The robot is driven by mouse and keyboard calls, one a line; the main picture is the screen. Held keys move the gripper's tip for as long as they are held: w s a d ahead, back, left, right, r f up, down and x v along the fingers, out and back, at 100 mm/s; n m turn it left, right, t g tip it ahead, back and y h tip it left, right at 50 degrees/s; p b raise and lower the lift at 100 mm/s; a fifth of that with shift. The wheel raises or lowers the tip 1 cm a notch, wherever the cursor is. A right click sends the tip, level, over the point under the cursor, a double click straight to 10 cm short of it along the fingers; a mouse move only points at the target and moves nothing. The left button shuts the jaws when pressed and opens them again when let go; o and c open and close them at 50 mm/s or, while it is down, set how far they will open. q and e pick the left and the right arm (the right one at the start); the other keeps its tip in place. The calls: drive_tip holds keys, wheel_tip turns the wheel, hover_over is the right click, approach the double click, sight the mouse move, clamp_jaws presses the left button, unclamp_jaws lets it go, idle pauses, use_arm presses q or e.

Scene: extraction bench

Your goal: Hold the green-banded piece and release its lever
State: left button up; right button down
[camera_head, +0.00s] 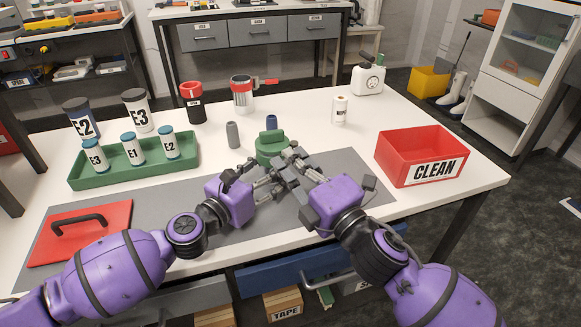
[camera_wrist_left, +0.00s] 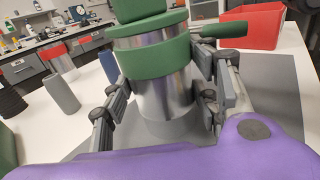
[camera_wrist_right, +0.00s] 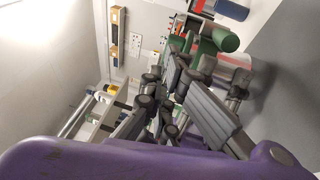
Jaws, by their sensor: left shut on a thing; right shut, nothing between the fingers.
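The green-banded piece (camera_head: 270,147) stands upright on the grey mat, a metal cylinder with a green band and green top. In the left wrist view its band (camera_wrist_left: 160,57) and bare metal wall (camera_wrist_left: 163,98) fill the middle. Its green lever (camera_wrist_left: 222,30) sticks out to the right near the top. The lever's round end shows in the right wrist view (camera_wrist_right: 226,40). My left gripper (camera_head: 268,178) is shut on the piece, with a finger on either side of its body. My right gripper (camera_head: 287,160) is shut and empty, close beside the lever; any contact is unclear.
A red CLEAN bin (camera_head: 408,163) stands right. A green tray (camera_head: 188,166) with several labelled bottles stands left. A red-banded piece with a lever (camera_head: 242,97) and a red-and-black container (camera_head: 194,106) stand behind. A grey cylinder (camera_head: 233,135) and a blue one (camera_head: 271,122) stand near the piece. A red lid (camera_head: 105,243) lies front left.

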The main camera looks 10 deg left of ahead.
drive_tip(key=s+f+m+h, duration=0.2)
drive_tip(key=s+m+h, duration=0.35)
drive_tip(key=s, duration=0.45)
drive_tip(key=w+f, duration=0.1)
drive_tip(key=w, duration=1)
drive_tip(key=shift+a+t, duration=0.25)
drive_tip(key=shift+t, duration=0.05)
drive_tip(key=shift+w, duration=0.1)
drive_tip(key=shift+d+y, duration=0.25)
drive_tip(key=shift+y, duration=0.2)
